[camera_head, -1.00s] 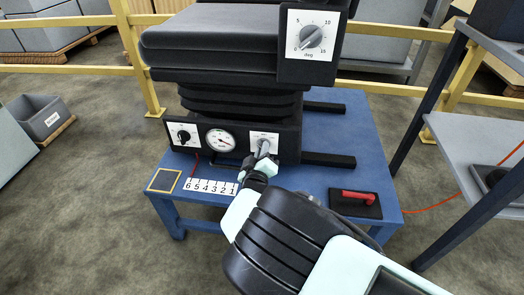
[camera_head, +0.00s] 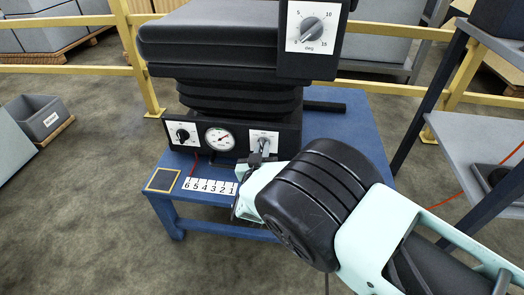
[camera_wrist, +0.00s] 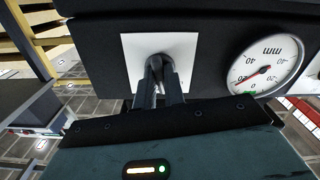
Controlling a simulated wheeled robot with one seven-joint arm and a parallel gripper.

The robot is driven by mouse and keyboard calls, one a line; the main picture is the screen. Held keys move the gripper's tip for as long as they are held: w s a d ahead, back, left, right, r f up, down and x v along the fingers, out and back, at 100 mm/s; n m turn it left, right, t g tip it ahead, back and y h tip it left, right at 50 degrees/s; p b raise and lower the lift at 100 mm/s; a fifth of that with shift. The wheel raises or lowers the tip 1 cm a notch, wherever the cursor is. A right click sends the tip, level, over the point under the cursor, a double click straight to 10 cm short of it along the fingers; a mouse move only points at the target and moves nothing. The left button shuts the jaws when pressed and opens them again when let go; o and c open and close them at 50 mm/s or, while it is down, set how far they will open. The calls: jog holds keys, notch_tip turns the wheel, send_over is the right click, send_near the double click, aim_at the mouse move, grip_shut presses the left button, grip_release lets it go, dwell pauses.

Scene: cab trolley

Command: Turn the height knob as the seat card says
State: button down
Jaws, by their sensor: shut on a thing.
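My gripper (camera_wrist: 162,88) is shut on the height knob (camera_head: 263,146), a grey knob on a white plate at the right of the seat base's front panel. In the wrist view the fingers cover most of the knob in front of its white plate (camera_wrist: 188,50). A round white mm gauge (camera_head: 219,139) with a red needle sits left of it; it also shows in the wrist view (camera_wrist: 268,62). The black seat (camera_head: 210,40) stands above a bellows (camera_head: 240,97). I cannot make out a readable seat card.
A second, black knob (camera_head: 183,135) is at the panel's left. A grey deg dial (camera_head: 311,28) is on the seat's side. A number strip (camera_head: 208,187) and a yellow-framed square (camera_head: 162,180) lie on the blue table (camera_head: 350,125). A grey shelf (camera_head: 490,145) stands at right.

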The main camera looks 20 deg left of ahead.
jog(key=m+b, duration=0.1)
jog(key=m, duration=1)
jog(key=shift+b, duration=0.35)
jog(key=shift+m, duration=0.4)
jog(key=c, duration=1.5)
grip_release()
jog(key=shift+s+d, duration=0.1)
jog(key=p+v, duration=0.4)
jog(key=v, duration=1.3)
jog(key=shift+s, duration=0.15)
